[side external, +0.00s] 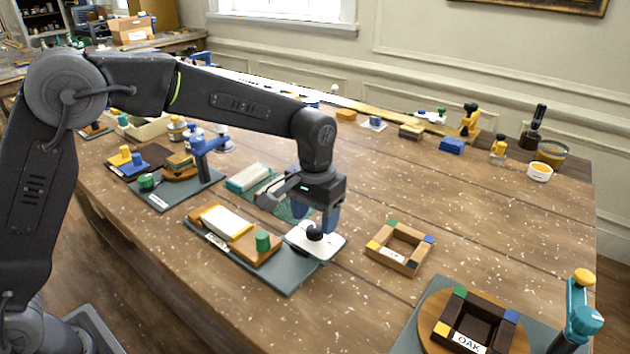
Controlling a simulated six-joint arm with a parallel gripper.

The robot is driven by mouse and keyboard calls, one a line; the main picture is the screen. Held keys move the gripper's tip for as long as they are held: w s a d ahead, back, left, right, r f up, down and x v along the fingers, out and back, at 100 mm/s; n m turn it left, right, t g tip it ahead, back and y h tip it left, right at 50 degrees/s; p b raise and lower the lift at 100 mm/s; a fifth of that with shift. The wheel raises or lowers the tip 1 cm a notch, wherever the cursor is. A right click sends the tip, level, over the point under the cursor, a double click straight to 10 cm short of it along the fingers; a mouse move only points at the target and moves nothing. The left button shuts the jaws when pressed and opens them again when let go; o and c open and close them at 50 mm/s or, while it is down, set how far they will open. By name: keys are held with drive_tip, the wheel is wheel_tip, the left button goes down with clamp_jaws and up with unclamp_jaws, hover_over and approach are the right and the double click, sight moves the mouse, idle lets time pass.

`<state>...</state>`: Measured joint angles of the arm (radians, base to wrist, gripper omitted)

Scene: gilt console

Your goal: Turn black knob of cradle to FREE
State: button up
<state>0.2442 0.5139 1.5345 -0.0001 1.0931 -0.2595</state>
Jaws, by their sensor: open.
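A small black knob (314,233) stands on a white plate (331,245) at the right end of a grey base board (290,284). The board also bears a wooden block with a green knob (262,241) and a pale slab (226,222). I take this to be the cradle; no FREE marking is legible. My gripper (316,216) points down just above the black knob, its blue fingers apart and empty. I cannot tell whether a finger touches the knob. The knob's upper part is partly hidden by the gripper.
A small wooden frame (399,249) lies right of the plate. A dark frame labelled OAK (476,325) sits on a round wooden base at the front right, beside a teal post (578,310).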

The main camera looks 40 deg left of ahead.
sight(314, 229)
wheel_tip(314, 229, up, 11)
drive_tip(key=shift+r, duration=0.15)
idle(0.4)
drive_tip(key=s+a+r+t, duration=0.1)
drive_tip(key=s+a+r, duration=0.1)
drive_tip(key=s+a, duration=0.3)
drive_tip(key=s+a+r+t, duration=0.2)
drive_tip(key=s+r, duration=0.1)
drive_tip(key=s, duration=0.4)
drive_tip(key=s+a+f+t, duration=0.1)
drive_tip(key=s+a+f, duration=0.1)
drive_tip(key=s, duration=0.4)
drive_tip(key=s+a+f+t, duration=0.1)
drive_tip(key=s+a+f, duration=0.1)
drive_tip(key=s+f, duration=0.2)
drive_tip(key=s, duration=0.3)
drive_tip(key=shift+a+t, duration=0.25)
drive_tip(key=shift+t, duration=0.05)
